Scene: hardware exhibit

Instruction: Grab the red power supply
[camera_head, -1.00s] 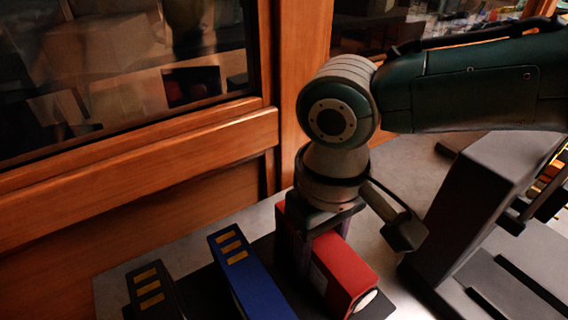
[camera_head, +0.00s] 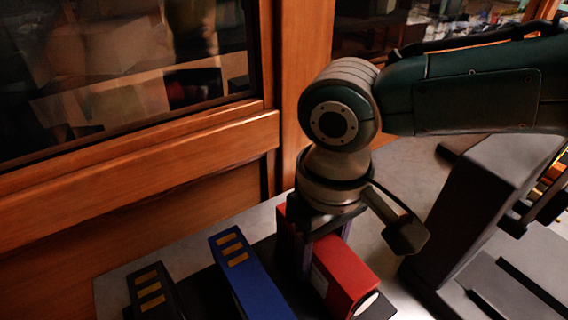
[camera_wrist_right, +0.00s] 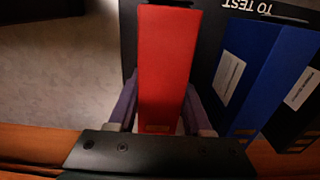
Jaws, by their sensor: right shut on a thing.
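The red power supply (camera_head: 345,272) is a long red box on a dark mat at the front of the table in the head view. My right gripper (camera_head: 312,255) comes down over its rear part, with one finger on each side. In the right wrist view the red power supply (camera_wrist_right: 164,65) lies lengthwise between the two purple-grey fingers of my right gripper (camera_wrist_right: 162,108), which is shut on it. I cannot tell whether it is lifted off the mat. My left gripper is not in view.
A blue box (camera_head: 247,275) and a black box (camera_head: 153,291) stand to the left on the table (camera_head: 190,250). The mat (camera_wrist_right: 208,45) carries the words "TO TEST". A dark grey machine (camera_head: 480,205) stands at the right. A wooden-framed window (camera_head: 140,140) rises behind.

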